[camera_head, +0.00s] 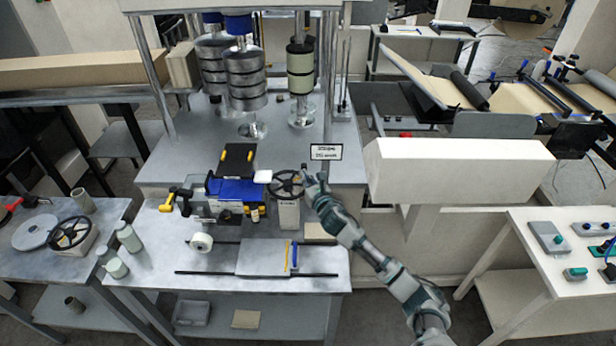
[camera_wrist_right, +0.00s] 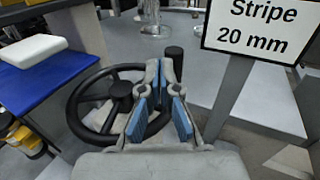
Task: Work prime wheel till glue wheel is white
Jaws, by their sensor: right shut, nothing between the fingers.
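A black spoked hand wheel (camera_head: 286,183), likely the prime wheel, sits on a pale post beside the blue-topped machine (camera_head: 237,189). It also shows in the right wrist view (camera_wrist_right: 103,103), with a dark upright knob (camera_wrist_right: 174,65). My right gripper (camera_head: 309,178) is at the wheel's right side; in its wrist view the blue-padded fingers (camera_wrist_right: 160,80) are shut and empty, in front of the wheel's right rim and close to the knob. Contact cannot be told. A white roll (camera_head: 201,242) is at the machine's front; I cannot tell whether it is the glue wheel. My left gripper is not in view.
A "Stripe 20 mm" sign (camera_wrist_right: 258,28) stands close right of my right gripper. A white block (camera_head: 263,176) lies left of the wheel. Another black wheel (camera_head: 70,232) is on the left table. A large white box-shaped housing (camera_head: 455,170) is right of the bench.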

